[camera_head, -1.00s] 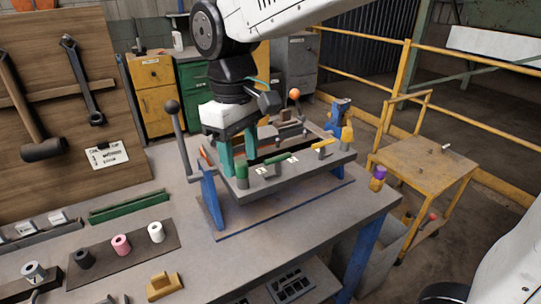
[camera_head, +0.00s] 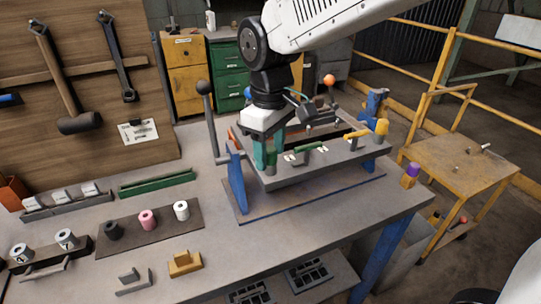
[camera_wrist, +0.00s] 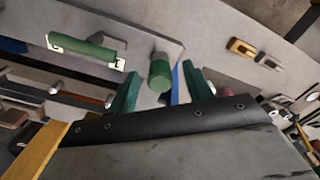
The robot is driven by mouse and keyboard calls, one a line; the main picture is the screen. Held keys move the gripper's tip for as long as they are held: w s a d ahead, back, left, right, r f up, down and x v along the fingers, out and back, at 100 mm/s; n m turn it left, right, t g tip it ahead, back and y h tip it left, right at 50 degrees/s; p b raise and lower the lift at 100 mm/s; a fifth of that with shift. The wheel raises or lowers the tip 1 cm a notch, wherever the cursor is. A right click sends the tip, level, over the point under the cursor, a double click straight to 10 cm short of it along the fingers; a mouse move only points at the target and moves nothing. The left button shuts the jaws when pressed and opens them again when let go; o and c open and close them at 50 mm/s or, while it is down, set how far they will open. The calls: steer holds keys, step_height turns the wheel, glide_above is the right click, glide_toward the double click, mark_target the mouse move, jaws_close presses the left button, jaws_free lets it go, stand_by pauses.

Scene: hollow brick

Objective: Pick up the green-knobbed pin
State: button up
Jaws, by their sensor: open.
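The green-knobbed pin (camera_head: 271,157) stands at the front left corner of the grey fixture plate (camera_head: 290,178). In the wrist view its green cylindrical knob (camera_wrist: 160,73) shows just beyond the fingertips, between their lines. My gripper (camera_head: 270,146) has teal fingers and is above and just behind the knob in the head view. In the wrist view my gripper (camera_wrist: 163,80) is open, with a finger on each side and nothing held. I cannot tell whether a finger touches the knob. The pin's lower part is hidden.
A green bar (camera_head: 308,148) with white end labels lies right of the pin. A yellow-knobbed part (camera_head: 381,128) stands at the plate's right. A lever with a dark ball (camera_head: 204,88) rises at the left.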

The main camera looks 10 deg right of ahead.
steer(key=shift+c, duration=0.2)
steer(key=c, duration=1)
steer(key=shift+r, duration=0.1)
